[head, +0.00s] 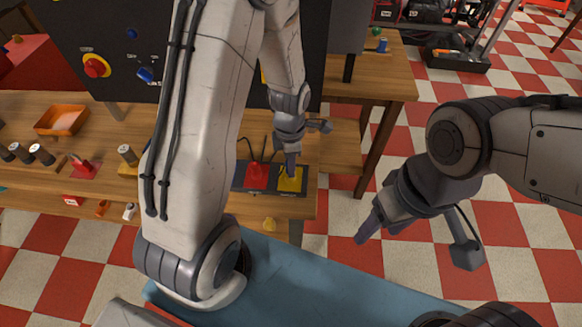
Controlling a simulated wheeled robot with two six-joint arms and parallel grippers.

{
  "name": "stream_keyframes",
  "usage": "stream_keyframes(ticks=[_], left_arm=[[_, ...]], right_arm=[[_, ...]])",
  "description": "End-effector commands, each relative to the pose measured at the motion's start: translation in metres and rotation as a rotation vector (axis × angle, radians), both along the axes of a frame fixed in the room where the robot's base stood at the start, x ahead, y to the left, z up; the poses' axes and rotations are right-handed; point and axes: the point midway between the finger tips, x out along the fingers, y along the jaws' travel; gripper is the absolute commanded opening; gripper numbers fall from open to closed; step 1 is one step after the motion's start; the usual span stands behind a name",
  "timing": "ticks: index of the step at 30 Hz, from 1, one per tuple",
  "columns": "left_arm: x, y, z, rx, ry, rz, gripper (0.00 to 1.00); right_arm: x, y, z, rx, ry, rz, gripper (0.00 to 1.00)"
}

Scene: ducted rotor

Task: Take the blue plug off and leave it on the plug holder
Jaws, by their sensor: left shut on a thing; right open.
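My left gripper (290,165) points down at a yellow pad (290,181) on a dark base on the low wooden bench. It is shut on the yellow pad, as far as the small view shows; what lies between its fingers is mostly hidden. A blue fitting (145,75) sits on the dark panel (205,75), with a smaller blue knob (132,34) above it. I cannot tell whether either is the blue plug. I cannot make out the plug holder for certain. My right gripper (380,225) is open and empty over the checkered floor, right of the bench.
A red pad (255,176) with dark cables stands left of the yellow one. An orange tray (62,120) and several grey cylinders (42,154) are on the bench (100,105) at left. A red knob (96,66) is on the panel. The floor at right is mostly clear.

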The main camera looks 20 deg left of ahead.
Motion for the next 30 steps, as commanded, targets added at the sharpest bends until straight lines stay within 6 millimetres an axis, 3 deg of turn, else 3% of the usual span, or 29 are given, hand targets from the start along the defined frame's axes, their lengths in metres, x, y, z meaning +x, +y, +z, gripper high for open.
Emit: stream_keyframes(ticks=[4,15,21,30], left_arm=[[0.000,-0.002,0.026,-0.001,-0.005,-0.002,0.00],[-0.050,-0.070,0.073,-0.002,-0.003,-0.009,0.00],[-0.065,-0.089,0.087,-0.001,0.001,-0.004,0.00],[-0.070,-0.095,0.092,0.001,0.003,0.000,0.00]], right_arm=[[0.000,0.000,-0.003,0.000,0.000,0.000,0.62],[0.000,0.000,-0.010,0.000,0.000,0.000,0.62],[0.000,0.000,-0.011,0.000,0.000,0.000,0.62],[0.000,0.000,-0.011,0.000,0.000,0.000,0.62]])
